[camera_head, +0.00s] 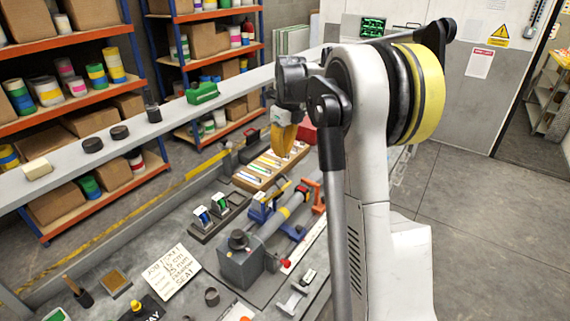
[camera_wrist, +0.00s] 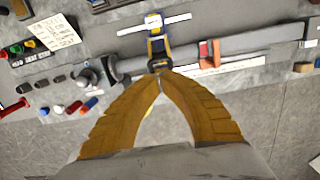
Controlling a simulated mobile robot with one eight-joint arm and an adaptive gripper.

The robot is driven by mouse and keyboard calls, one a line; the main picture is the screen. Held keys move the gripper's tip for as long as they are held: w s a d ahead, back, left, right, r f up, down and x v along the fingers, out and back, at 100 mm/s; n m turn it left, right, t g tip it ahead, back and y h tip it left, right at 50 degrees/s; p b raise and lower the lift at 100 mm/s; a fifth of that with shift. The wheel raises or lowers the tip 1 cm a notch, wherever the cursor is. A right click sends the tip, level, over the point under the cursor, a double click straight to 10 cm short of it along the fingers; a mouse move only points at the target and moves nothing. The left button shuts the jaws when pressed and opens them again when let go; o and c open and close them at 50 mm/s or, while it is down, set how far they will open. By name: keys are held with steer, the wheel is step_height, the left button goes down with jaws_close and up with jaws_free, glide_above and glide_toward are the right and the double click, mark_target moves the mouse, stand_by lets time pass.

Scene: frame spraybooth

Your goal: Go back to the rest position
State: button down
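My gripper (camera_head: 284,154) hangs pointing down over the workbench in the head view, below my raised white arm. In the wrist view its two yellow fingers meet at the tips (camera_wrist: 161,75), and I see nothing held between them. A blue and yellow clamp (camera_wrist: 155,42) lies just beyond the fingertips in the wrist view, around a grey tube (camera_wrist: 225,42). The gap in height between the tips and the clamp is hard to tell. The rest position is not marked in either view.
The bench (camera_head: 215,262) carries a handwritten card (camera_head: 172,273), a wooden tray (camera_head: 266,176) and an orange clamp (camera_head: 313,186). A grey rail (camera_head: 135,133) with a green object (camera_head: 202,93) crosses behind. Loaded shelves (camera_head: 75,105) stand at left. Floor (camera_head: 480,225) at right is clear.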

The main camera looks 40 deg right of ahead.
steer(key=shift+w+r, duration=0.25)
steer(key=shift+r, duration=0.25)
